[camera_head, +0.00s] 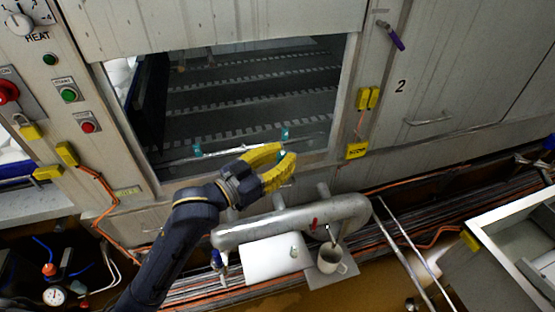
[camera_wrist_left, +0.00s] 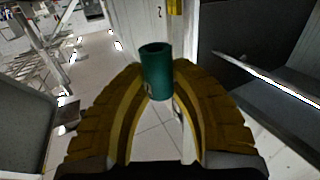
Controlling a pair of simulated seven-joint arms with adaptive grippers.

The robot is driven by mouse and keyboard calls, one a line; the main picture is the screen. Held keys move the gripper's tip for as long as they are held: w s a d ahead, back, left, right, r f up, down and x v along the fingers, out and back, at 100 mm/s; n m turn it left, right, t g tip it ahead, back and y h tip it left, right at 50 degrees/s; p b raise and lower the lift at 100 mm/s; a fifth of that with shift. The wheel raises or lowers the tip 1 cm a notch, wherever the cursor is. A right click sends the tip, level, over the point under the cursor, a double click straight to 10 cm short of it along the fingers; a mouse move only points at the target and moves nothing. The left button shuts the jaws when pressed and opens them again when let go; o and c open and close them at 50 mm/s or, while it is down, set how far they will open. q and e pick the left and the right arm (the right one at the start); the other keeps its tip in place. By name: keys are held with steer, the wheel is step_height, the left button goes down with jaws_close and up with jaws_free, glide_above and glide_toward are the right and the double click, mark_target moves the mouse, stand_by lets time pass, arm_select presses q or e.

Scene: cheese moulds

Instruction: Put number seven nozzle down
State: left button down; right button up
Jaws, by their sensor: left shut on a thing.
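My left gripper (camera_head: 276,167) has yellow fingers and is in front of the lower edge of the machine's window. It is shut on a teal cylindrical nozzle (camera_wrist_left: 156,72), which stands up between the fingertips in the left wrist view. In the head view only a small teal part of it shows at the fingertips. Two other teal nozzles sit on the rail along the window's lower edge, one at the left (camera_head: 197,150) and one just behind my gripper (camera_head: 284,133). No number is readable on any nozzle. My right gripper is not in view.
A thick metal pipe (camera_head: 270,228) runs below the gripper. A white sheet (camera_head: 275,258) and a mug (camera_head: 329,261) are beneath the pipe. The dark window opening (camera_head: 250,90) has slatted rows inside. A metal bin (camera_head: 490,235) stands at the right.

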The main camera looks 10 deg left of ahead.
arm_select(q)
steer(key=w+d+f+m+g+h, duration=0.4)
steer(key=w+f+g, duration=0.1)
steer(key=f, duration=0.1)
steer(key=shift+m+g, duration=0.3)
stand_by(0.5)
steer(key=shift+s+d+f, duration=0.1)
steer(key=shift+f, duration=0.2)
